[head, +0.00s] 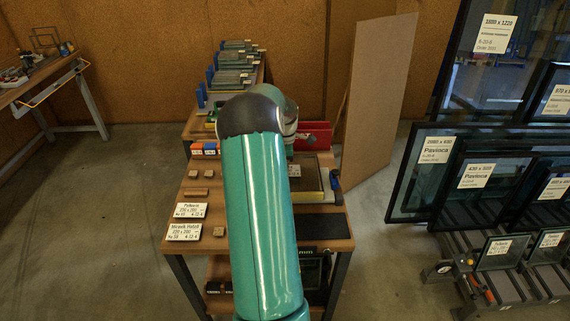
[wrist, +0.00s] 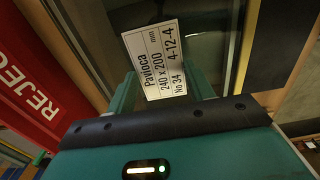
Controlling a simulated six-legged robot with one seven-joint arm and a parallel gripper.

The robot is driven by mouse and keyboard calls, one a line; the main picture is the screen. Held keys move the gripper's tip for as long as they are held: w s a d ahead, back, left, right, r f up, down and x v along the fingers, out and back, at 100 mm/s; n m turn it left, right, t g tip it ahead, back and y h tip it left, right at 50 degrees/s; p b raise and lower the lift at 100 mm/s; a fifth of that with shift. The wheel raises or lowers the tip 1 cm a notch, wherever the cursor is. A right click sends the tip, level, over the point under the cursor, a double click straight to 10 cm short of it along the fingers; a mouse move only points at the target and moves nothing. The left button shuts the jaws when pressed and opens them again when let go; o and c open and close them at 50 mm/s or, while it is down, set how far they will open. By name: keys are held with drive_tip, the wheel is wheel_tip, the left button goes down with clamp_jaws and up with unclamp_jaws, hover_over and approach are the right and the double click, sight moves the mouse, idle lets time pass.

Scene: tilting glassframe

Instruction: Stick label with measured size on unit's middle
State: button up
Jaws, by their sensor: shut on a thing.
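A white label (wrist: 157,55) reading "Pavloca 240 x 200 mm, 4-12-4, No 34" is held in my gripper (wrist: 165,85), between its two teal fingers. The dark glass unit (wrist: 212,55) lies beyond the label in the wrist view. I cannot tell whether the label touches the glass. In the head view the unit (head: 309,178) lies on the workbench (head: 200,245), partly hidden by my arm. The label shows there as a small pale patch (head: 294,170) over the unit. My gripper is hidden behind my arm in that view.
Two other labels, "Pavloca" (head: 188,210) and "Miravik Hofoll" (head: 184,232), lie at the bench's left with small wooden blocks (head: 197,192). A red REJECT bin (wrist: 45,80) stands beside the unit. Framed glass panes (head: 475,185) stand at the right. Open floor lies left.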

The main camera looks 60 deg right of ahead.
drive_tip(key=shift+f, duration=0.2)
drive_tip(key=o, duration=1)
drive_tip(key=shift+r, duration=0.1)
wheel_tip(320, 180, up, 14)
drive_tip(key=shift+f, duration=0.2)
